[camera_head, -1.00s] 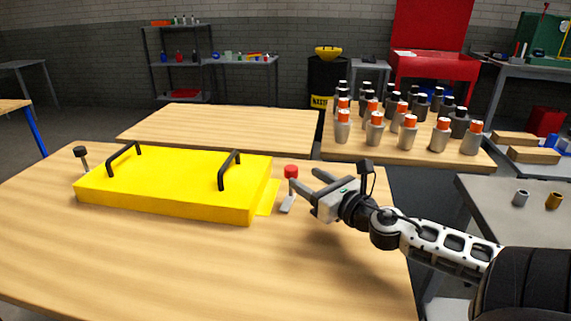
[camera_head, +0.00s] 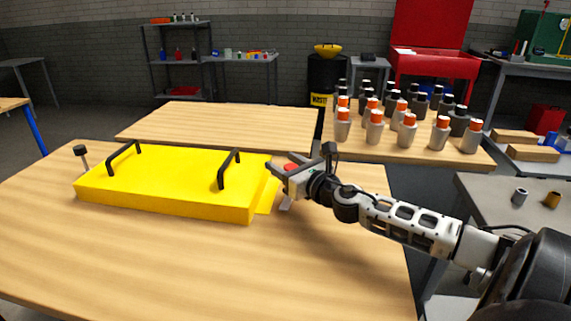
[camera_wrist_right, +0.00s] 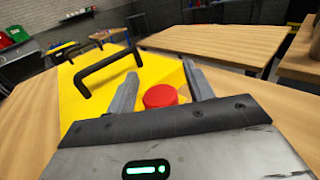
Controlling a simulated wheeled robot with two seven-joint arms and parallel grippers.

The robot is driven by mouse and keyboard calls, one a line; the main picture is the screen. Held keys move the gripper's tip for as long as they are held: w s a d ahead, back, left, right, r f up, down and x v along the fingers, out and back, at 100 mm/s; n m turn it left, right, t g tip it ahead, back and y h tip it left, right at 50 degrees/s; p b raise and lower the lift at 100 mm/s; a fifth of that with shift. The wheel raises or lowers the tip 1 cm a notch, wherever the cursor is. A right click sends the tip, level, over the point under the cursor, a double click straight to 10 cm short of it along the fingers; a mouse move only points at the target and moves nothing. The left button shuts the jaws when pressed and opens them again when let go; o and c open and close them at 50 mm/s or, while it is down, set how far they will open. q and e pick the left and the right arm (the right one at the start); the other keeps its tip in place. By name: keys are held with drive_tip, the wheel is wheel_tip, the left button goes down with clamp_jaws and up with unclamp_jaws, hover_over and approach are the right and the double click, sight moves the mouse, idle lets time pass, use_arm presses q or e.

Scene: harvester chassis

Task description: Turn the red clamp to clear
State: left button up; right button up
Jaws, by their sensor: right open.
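The red clamp knob (camera_wrist_right: 160,96) sits between the two open fingers of my right gripper (camera_wrist_right: 158,88) in the right wrist view, with a visible space to each finger. In the head view the gripper (camera_head: 280,165) largely covers the red knob (camera_head: 291,166), and the light-coloured foot of the clamp (camera_head: 286,204) shows below. The clamp stands by the right end of the yellow chassis panel (camera_head: 165,185), beside its flat tab. The panel carries two black handles. My left gripper is not in view.
A black-knobbed clamp (camera_head: 81,154) stands at the panel's far left corner. The wooden table (camera_head: 140,255) is bare in front of the panel. A rear table (camera_head: 395,147) holds several orange- and black-capped bottles.

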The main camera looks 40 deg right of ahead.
drive_tip(key=c, duration=1)
drive_tip(key=shift+f+y+b, duration=0.3)
drive_tip(key=shift+b, duration=0.4)
drive_tip(key=shift+o, duration=0.2)
drive_tip(key=shift+n+y+b, duration=0.5)
drive_tip(key=shift+b, duration=0.05)
drive_tip(key=shift+r+y, duration=0.1)
drive_tip(key=shift+y, duration=0.2)
drive_tip(key=shift+a+r+n, duration=0.1)
drive_tip(key=shift+r+n, duration=0.1)
drive_tip(key=shift+n, duration=0.1)
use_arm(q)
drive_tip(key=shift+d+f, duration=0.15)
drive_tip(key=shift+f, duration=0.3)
use_arm(e)
drive_tip(key=o, duration=1)
drive_tip(key=shift+c, duration=0.2)
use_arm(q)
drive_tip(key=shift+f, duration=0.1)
